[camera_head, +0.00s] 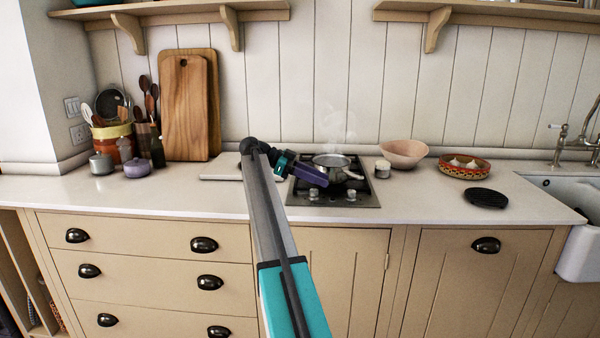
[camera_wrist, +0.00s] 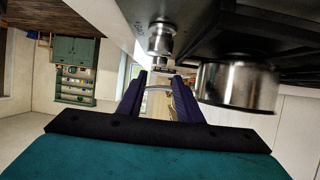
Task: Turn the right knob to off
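The black hob (camera_head: 362,200) has two silver knobs on its front strip. The right knob (camera_head: 351,194) is uncovered in the head view; the left knob (camera_head: 314,194) is just below my gripper (camera_head: 325,181). In the wrist view, which appears upside down, my gripper (camera_wrist: 159,76) is open, with a clear gap between its purple fingers. The smaller knob (camera_wrist: 160,38), apparently the right one, is farther ahead; the larger, nearer one (camera_wrist: 235,87) seems to be the left one. My gripper appears apart from both. Neither knob's setting is readable.
A steaming pan (camera_head: 333,165) stands on the hob behind my gripper. A small jar (camera_head: 382,169), a pink bowl (camera_head: 404,153), a patterned dish (camera_head: 464,167) and a black trivet (camera_head: 486,198) are to the right. A pale board (camera_head: 222,167) lies left of the hob. The front counter (camera_head: 420,211) is clear.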

